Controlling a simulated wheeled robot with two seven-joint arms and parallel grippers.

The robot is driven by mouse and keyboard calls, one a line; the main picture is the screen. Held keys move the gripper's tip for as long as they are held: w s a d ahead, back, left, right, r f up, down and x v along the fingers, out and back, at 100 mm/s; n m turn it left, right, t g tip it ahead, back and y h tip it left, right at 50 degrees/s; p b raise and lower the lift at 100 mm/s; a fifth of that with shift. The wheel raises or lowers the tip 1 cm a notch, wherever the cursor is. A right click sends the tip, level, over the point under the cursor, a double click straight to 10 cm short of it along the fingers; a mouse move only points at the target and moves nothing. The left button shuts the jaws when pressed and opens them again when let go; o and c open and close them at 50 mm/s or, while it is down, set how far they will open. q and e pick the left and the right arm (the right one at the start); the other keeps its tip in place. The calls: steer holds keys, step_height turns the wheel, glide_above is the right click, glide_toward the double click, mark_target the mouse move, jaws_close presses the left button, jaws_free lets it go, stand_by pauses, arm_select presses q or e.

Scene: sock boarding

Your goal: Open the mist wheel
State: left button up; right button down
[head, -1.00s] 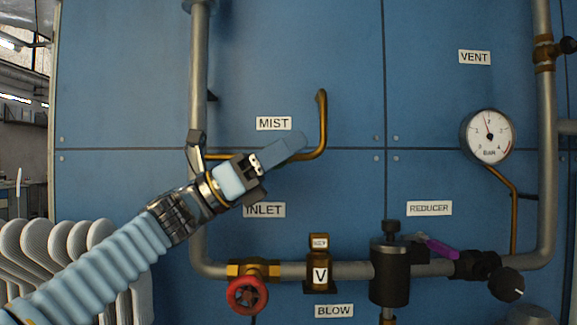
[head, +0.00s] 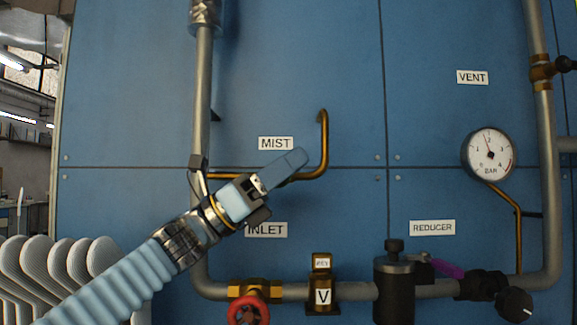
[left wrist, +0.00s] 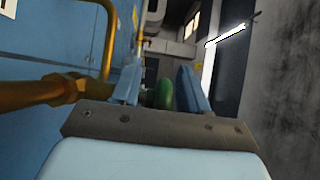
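The MIST label (head: 276,143) is on the blue panel above a brass pipe (head: 324,150) that bends upward. My left gripper (head: 290,165) is in front of this pipe, just below the label, its fingers pointing up and right. In the left wrist view, a green rounded part (left wrist: 163,94), which looks like the mist wheel, shows between the two spread fingers (left wrist: 160,88). Contact with the fingers cannot be made out. The gripper hides the wheel in the head view. My right gripper is not in view.
A red wheel (head: 248,311) sits low on the pipework, near a brass valve block (head: 321,284). A black reducer body (head: 394,285), a purple lever (head: 447,268) and a gauge (head: 488,154) are to the right. The panel's upper middle is clear.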

arm_select(q)
step_height(320, 180, up, 3)
steer(key=shift+r+p, duration=0.15)
steer(key=shift+p, duration=0.95)
steer(key=s+r+p, duration=0.1)
steer(key=s+r, duration=0.8)
steer(key=s, duration=0.5)
steer(key=shift+r, duration=0.35)
